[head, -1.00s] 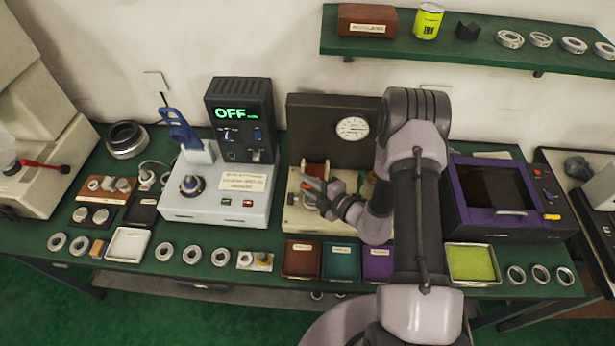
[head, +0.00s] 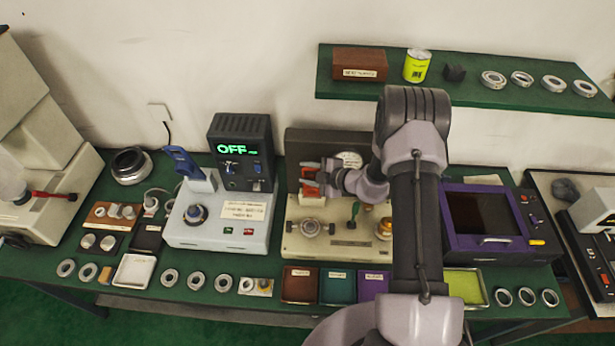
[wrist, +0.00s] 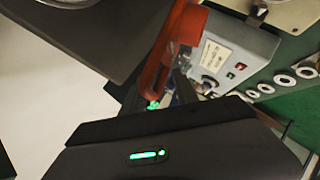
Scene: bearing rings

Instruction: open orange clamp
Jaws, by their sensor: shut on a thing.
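The orange clamp (head: 309,189) stands up at the back left of a beige fixture base (head: 340,246), in front of a dark panel. My gripper (head: 322,181) is at its handle, pointing left, and is shut on it. In the wrist view the orange clamp arm (wrist: 172,52) runs from the top down to the fingers, where my gripper (wrist: 165,98) holds its lower end. My forearm hides part of the panel.
A grey press unit (head: 222,218) with a display reading OFF (head: 238,148) stands left of the fixture. Several trays, including a brown one (head: 300,285), line the front. A purple-framed machine (head: 488,222) stands right. A green shelf (head: 450,93) hangs above.

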